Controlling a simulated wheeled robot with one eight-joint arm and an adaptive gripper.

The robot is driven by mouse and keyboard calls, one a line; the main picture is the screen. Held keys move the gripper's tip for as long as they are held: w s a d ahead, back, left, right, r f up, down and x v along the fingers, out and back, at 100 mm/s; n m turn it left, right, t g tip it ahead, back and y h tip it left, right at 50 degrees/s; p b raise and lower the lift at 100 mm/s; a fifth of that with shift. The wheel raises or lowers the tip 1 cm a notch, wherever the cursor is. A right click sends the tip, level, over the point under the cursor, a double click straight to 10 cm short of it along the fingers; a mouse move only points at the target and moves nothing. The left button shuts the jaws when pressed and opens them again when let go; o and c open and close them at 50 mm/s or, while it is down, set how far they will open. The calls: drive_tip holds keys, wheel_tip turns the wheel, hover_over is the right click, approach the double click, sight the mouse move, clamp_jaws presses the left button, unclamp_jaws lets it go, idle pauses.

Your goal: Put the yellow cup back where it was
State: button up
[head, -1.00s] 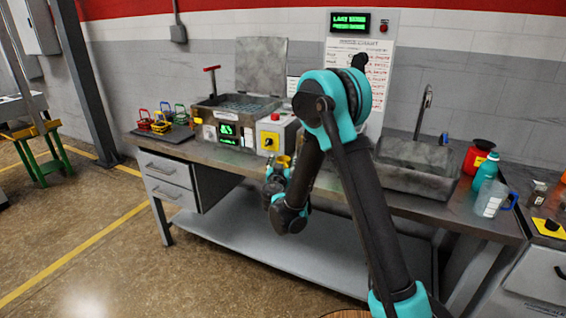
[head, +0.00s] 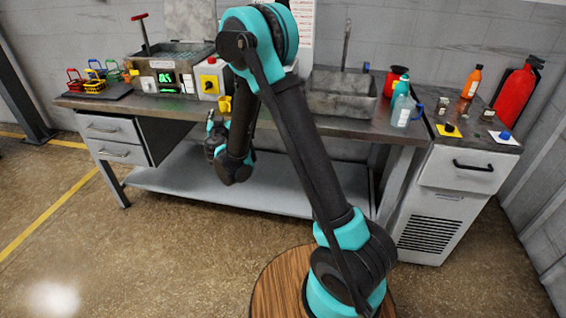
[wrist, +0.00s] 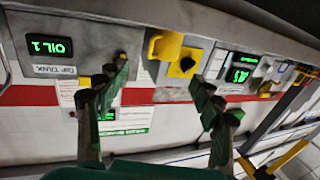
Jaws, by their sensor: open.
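The yellow cup (wrist: 169,45) shows in the wrist view beyond my fingertips, with its handle towards the left. In the head view the small yellow cup (head: 225,104) is at the bench's front edge, just above my gripper. My gripper (wrist: 160,78) is open and empty, its two green fingers spread apart on either side below the cup. In the head view my gripper (head: 215,118) is small and partly hidden by my arm. I cannot tell the exact gap between cup and fingers.
The bench (head: 300,112) carries a control box with a yellow switch plate (head: 209,84), a tank (head: 170,56), small coloured baskets (head: 95,84) and a sink (head: 340,95). Bottles and a clear jug (head: 401,111) stand at the right. A lower shelf (head: 285,192) lies below.

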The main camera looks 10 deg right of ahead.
drive_tip(key=s+d+f+m+g+h, duration=0.15)
drive_tip(key=s+d+g, duration=0.4)
drive_tip(key=d, duration=0.75)
drive_tip(key=s+d+m+g+h, duration=0.1)
drive_tip(key=s+d+g+h, duration=0.15)
drive_tip(key=s+d, duration=0.75)
drive_tip(key=s+d+f+n+g+y, duration=0.1)
drive_tip(key=s+f, duration=0.3)
drive_tip(key=s, duration=0.7)
drive_tip(key=s+d+f+n+g+y, duration=0.2)
drive_tip(key=s+d+f+g+y, duration=0.1)
drive_tip(key=s, duration=0.9)
drive_tip(key=shift+s+f+g+y, duration=0.3)
drive_tip(key=shift+f+g+y, duration=0.25)
drive_tip(key=shift+g, duration=0.25)
